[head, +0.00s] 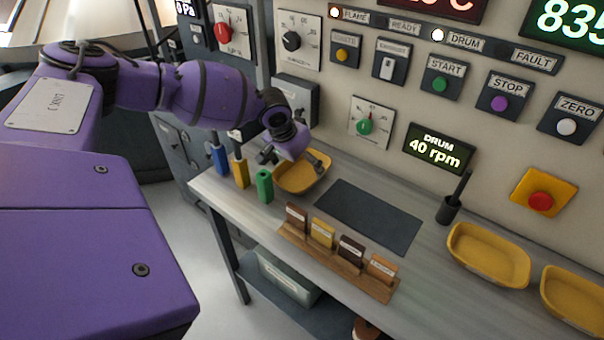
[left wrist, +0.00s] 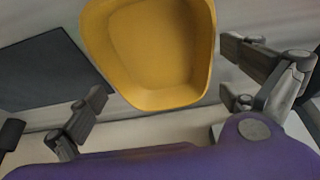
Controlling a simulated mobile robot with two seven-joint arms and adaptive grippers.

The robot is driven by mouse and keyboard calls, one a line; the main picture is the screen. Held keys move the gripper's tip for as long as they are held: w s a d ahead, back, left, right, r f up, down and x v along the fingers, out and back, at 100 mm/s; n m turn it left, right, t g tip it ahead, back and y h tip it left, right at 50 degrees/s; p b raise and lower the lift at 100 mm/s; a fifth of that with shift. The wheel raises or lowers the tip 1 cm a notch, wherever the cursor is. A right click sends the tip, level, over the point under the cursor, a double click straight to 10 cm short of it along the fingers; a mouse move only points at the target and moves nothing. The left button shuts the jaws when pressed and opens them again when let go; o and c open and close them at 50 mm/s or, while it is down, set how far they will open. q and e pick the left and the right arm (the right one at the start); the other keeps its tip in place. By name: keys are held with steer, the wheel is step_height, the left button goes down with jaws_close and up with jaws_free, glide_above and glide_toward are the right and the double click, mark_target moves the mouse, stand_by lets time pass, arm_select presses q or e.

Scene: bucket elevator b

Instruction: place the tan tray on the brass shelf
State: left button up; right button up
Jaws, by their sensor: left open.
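A mustard-yellow tray (head: 300,183) lies empty at the left back of the bench, beside the coloured bottles; it may be the one called tan. My left gripper (head: 291,158) is above this tray, its fingers partly overlapping it in the head view. In the left wrist view the tray (left wrist: 155,55) shows between and beyond the spread fingers of the left gripper (left wrist: 165,75), and I see no grip on it. Two similar yellow trays (head: 488,255) (head: 575,298) lie at the right of the bench. I cannot make out a brass shelf. My right gripper is not in view.
Blue, yellow and green bottles (head: 264,186) stand close to the left tray. A dark mat (head: 368,216) lies right of it. A wooden rack (head: 335,262) with labelled packets is at the front edge. A black holder (head: 448,210) stands near the control panel. A bin (head: 288,280) sits below.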

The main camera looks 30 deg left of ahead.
mark_target(302, 172)
arm_select(q)
steer(key=x, duration=0.2)
steer(key=shift+w+f, duration=0.15)
steer(key=shift+f, duration=0.05)
steer(key=shift+r, duration=0.15)
steer(key=c, duration=1)
